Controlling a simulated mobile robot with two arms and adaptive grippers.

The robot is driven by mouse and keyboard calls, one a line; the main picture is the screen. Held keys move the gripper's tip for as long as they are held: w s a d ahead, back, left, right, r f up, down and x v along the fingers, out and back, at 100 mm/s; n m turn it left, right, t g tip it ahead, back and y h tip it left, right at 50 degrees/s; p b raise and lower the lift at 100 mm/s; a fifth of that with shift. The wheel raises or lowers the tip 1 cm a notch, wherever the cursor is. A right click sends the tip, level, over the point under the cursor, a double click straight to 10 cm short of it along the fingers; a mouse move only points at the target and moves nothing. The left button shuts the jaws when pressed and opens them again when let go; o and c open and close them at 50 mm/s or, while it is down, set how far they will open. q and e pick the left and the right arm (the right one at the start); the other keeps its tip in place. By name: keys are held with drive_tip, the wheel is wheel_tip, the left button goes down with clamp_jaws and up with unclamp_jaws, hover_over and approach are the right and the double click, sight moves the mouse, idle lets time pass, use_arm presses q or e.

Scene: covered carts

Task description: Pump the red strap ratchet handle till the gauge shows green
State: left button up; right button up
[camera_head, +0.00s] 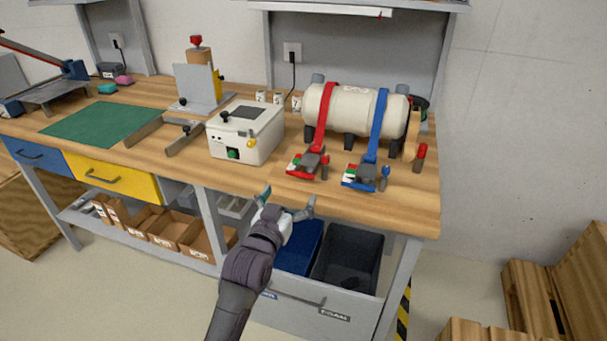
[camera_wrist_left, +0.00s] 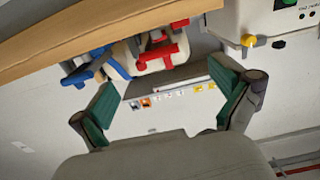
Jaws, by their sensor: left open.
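The red strap (camera_head: 325,105) runs over a cream cylinder (camera_head: 352,108) down to the red strap ratchet (camera_head: 310,160) on the bench top. A small gauge plate with white, green and red (camera_head: 297,168) shows beside the ratchet; its reading is too small to tell. In the left wrist view the red ratchet (camera_wrist_left: 158,48) shows beyond the fingers, tilted in the picture. My left gripper (camera_head: 288,199) is open and empty, at the bench's front edge, nearer than the red ratchet and apart from it. Its two green-padded fingers (camera_wrist_left: 168,92) are spread wide. My right gripper is not in view.
A blue strap ratchet (camera_head: 366,173) sits right of the red one. A white box (camera_head: 245,132) with a green button stands to the left. The wooden bench edge (camera_head: 375,214) lies close to my gripper. Dark bins (camera_head: 348,258) stand below the bench.

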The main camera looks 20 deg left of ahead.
sight(302, 173)
use_arm(q)
drive_tip(key=w, duration=0.8)
drive_tip(key=shift+w+d, duration=0.25)
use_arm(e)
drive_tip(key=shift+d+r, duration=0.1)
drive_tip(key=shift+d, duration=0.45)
